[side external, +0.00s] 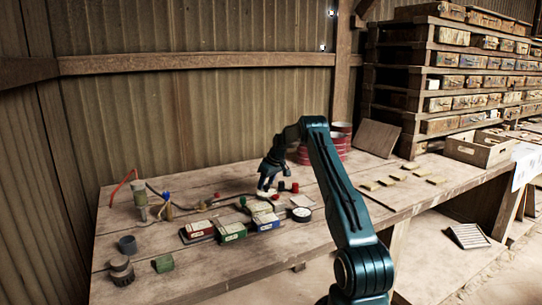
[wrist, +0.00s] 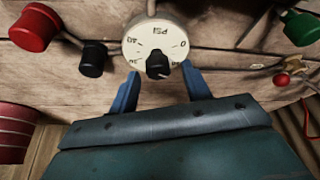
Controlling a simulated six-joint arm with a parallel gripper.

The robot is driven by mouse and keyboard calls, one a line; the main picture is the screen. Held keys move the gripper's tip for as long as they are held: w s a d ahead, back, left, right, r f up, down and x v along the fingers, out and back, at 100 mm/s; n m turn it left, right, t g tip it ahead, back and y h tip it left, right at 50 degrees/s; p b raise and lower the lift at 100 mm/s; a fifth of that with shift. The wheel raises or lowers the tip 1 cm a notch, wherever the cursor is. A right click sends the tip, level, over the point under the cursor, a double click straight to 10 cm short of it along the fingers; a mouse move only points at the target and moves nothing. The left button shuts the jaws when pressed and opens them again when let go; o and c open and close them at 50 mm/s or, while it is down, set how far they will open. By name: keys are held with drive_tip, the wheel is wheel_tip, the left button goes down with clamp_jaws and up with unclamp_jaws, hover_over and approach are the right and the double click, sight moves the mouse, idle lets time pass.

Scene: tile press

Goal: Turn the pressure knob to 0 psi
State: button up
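In the wrist view a round cream dial (wrist: 153,38) marked PSI lies on the wooden table, its figures seen upside down. The 0 is on its right and 40 on its upper left. The black pressure knob (wrist: 158,65) stands at its lower middle; a small white mark on it seems to face lower right. My gripper (wrist: 160,73) is open, with one blue finger on each side of the knob and visible gaps between. In the side view my gripper (side external: 266,187) is low over the table; the knob cannot be made out there.
A red cap (wrist: 35,27) and black cylinder (wrist: 93,58) stand left of the dial, a green cap (wrist: 300,27) and small red button (wrist: 281,79) to its right. Colored boxes (side external: 232,232) lie near the table's front. Red drums (side external: 340,143) stand behind my arm.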

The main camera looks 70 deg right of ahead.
drive_tip(key=shift+m, duration=0.4)
drive_tip(key=m+h, duration=0.1)
drive_tip(key=m, duration=0.1)
drive_tip(key=m+g, duration=0.1)
drive_tip(key=m, duration=0.2)
drive_tip(key=shift+a+h, duration=0.1)
drive_tip(key=shift+h, duration=0.3)
drive_tip(key=m+g, duration=0.1)
drive_tip(key=m, duration=0.2)
drive_tip(key=m+g, duration=0.2)
drive_tip(key=m, duration=0.1)
drive_tip(key=shift+w+f+m+h, duration=0.1)
drive_tip(key=shift+m+h, duration=0.3)
drive_tip(key=v, duration=1.4)
drive_tip(key=w+a+r+n, duration=0.1)
drive_tip(key=a+r+n, duration=0.1)
drive_tip(key=a+r, duration=0.2)
drive_tip(key=w+a+r+n+t, duration=0.1)
drive_tip(key=a+r, duration=0.4)
drive_tip(key=a, duration=0.6)
drive_tip(key=shift+w+n+t, duration=0.3)
drive_tip(key=shift+w+n, duration=0.1)
drive_tip(key=shift+w, duration=0.35)
drive_tip(key=shift+a, duration=0.15)
